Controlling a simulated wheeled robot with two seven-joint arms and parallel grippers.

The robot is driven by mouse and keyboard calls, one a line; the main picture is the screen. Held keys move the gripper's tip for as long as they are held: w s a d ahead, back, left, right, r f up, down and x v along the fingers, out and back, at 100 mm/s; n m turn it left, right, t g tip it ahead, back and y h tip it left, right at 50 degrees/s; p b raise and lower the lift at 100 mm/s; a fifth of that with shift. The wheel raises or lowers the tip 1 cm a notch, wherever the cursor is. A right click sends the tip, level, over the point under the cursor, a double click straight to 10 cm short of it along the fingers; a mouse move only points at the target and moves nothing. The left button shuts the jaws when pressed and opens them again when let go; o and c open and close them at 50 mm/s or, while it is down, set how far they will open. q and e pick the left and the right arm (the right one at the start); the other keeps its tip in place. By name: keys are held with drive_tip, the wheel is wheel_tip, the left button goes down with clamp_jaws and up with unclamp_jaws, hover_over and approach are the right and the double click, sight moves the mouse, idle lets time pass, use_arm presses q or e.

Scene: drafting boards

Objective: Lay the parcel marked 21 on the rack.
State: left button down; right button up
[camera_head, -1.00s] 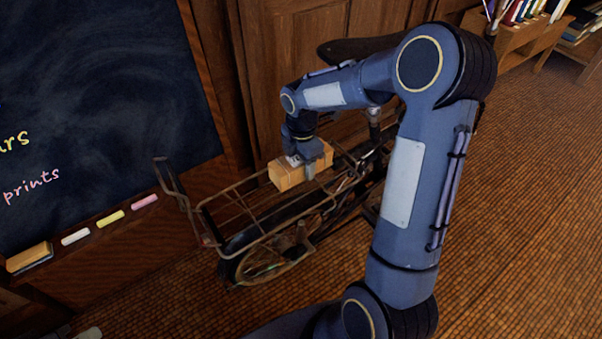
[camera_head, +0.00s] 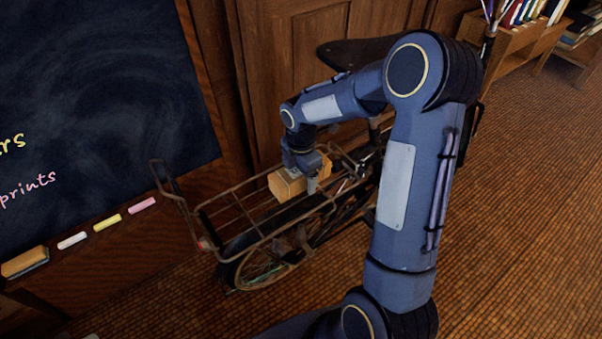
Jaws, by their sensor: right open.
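The parcel (camera_head: 287,184) is a small tan box on the bicycle's rear rack (camera_head: 238,215), a frame of thin metal bars, near the rack's end towards the saddle. No number can be read on it from here. My right gripper (camera_head: 304,183) points down at the parcel, with one finger showing on its near side. The gripper is open, and the far finger is hidden. My left gripper is not in view.
The bicycle leans near wooden panelling, its dark saddle (camera_head: 365,50) behind my right arm. A blackboard (camera_head: 95,95) with a ledge of chalks and an eraser (camera_head: 24,262) stands at the left. A low bookshelf (camera_head: 520,35) is at the back right. The tiled floor at the right is clear.

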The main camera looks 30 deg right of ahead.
wheel_tip(320, 180, up, 12)
drive_tip(key=p, duration=0.3)
drive_tip(key=shift+r+p, duration=0.15)
drive_tip(key=shift+p, duration=0.15)
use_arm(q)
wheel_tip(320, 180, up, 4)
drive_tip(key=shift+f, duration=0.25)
